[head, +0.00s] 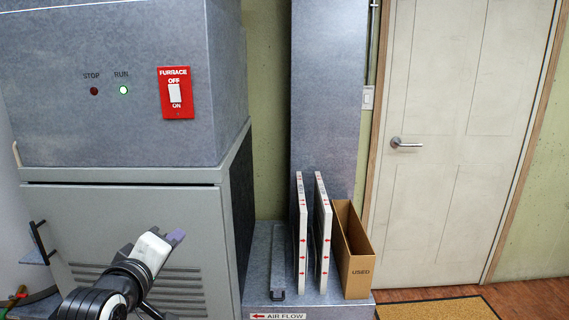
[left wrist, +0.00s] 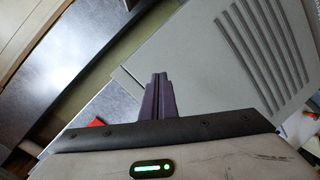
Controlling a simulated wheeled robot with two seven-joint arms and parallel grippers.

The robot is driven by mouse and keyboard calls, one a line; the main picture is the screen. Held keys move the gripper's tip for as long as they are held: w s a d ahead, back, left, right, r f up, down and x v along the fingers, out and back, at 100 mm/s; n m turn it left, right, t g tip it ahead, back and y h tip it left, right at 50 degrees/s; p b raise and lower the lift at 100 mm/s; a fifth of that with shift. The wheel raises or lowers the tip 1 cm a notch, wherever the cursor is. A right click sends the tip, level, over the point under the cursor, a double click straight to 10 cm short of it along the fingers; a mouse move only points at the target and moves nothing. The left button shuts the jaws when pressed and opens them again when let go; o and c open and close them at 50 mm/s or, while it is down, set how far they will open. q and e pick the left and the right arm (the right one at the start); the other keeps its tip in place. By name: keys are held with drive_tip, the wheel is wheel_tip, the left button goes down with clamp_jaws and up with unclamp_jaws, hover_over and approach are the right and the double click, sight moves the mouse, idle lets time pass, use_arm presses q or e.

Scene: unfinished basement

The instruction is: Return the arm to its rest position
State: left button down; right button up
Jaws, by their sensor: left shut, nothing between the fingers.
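My left arm comes in from the lower left of the head view, in front of the furnace's lower louvered panel. Its left gripper (head: 175,237) points up and to the right. In the left wrist view the two purple-grey fingers of this gripper (left wrist: 158,80) lie together, with nothing between them. The louvered grey panel (left wrist: 215,60) shows beyond the fingers there. My right gripper is not in view.
The furnace (head: 120,70) fills the left, with a red switch plate (head: 176,108) and a lit green run light (head: 123,90). Two white filters (head: 302,240) stand beside a cardboard box (head: 357,270) marked USED. A closed door (head: 440,200) and a mat (head: 437,308) are at the right.

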use_arm(q)
drive_tip(key=s+d+f+m+g, duration=0.1)
drive_tip(key=s+f+m, duration=0.1)
drive_tip(key=f, duration=0.5)
drive_tip(key=s+f+m+g, duration=0.1)
drive_tip(key=s+f+m, duration=0.15)
drive_tip(key=f, duration=0.45)
drive_tip(key=s+d+f+m+g+h, duration=0.1)
drive_tip(key=s+f+m, duration=0.3)
drive_tip(key=s+f, duration=0.8)
drive_tip(key=s+d+f+m+g, duration=0.3)
drive_tip(key=s+f+m, duration=0.1)
drive_tip(key=s+f, duration=0.9)
drive_tip(key=s, duration=0.2)
drive_tip(key=shift+s+d+f+g+h, duration=0.25)
drive_tip(key=shift+s+d+g+h, duration=0.05)
drive_tip(key=shift+d+g+h, duration=0.1)
drive_tip(key=shift+m, duration=0.25)
